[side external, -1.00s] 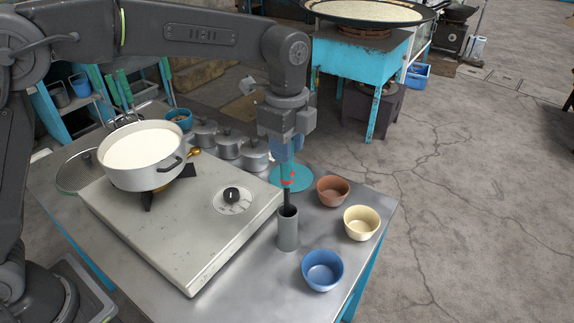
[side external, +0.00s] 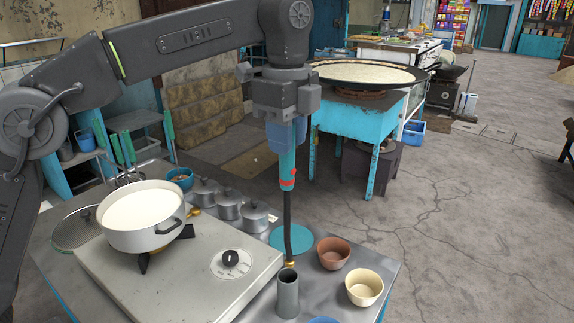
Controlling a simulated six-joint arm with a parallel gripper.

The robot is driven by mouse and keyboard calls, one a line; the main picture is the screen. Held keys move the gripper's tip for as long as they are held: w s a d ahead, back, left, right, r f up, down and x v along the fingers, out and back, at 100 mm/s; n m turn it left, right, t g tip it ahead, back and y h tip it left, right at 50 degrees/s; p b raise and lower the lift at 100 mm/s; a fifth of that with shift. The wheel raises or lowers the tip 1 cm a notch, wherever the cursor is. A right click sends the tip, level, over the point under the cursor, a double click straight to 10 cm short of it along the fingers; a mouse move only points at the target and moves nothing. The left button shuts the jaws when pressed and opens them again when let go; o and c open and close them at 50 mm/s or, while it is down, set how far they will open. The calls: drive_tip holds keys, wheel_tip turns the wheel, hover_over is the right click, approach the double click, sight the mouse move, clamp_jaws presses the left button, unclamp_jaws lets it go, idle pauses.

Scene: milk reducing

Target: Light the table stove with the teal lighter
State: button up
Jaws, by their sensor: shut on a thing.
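My gripper (side external: 286,140) is shut on the teal lighter (side external: 287,168), holding it by the upper part of its handle. The lighter hangs upright, with a red button on its side and a long black neck ending in a brass-coloured tip. The tip is just above or at the mouth of a grey metal cup (side external: 288,299); I cannot tell which. The table stove (side external: 190,268) stands left of the cup, with a black knob (side external: 230,257) on its top. A white pot (side external: 142,236) of milk sits over its burner, which is mostly hidden; no flame shows.
A brown bowl (side external: 333,255) and a cream bowl (side external: 364,290) stand right of the cup. A blue bowl (side external: 323,320) is cut off by the bottom edge. A teal disc (side external: 291,236) lies behind the lighter. Several lidded metal pots (side external: 228,206) stand behind the stove.

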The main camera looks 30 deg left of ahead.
drive_tip(key=shift+r, duration=1.6)
drive_tip(key=shift+w+a, duration=0.2)
drive_tip(key=shift+a, duration=0.15)
drive_tip(key=w+a+f+t, duration=0.1)
drive_tip(key=w+a, duration=0.2)
drive_tip(key=a, duration=0.7)
drive_tip(key=w+a+f, duration=0.2)
drive_tip(key=a, duration=0.7)
drive_tip(key=s+a+f, duration=0.1)
drive_tip(key=a+f, duration=0.2)
drive_tip(key=a, duration=0.5)
drive_tip(key=a+f, duration=0.4)
drive_tip(key=a, duration=0.5)
drive_tip(key=shift+s+t+y, duration=0.3)
drive_tip(key=shift+s+y, duration=0.1)
drive_tip(key=shift+f, duration=0.65)
drive_tip(key=shift+r, duration=0.1)
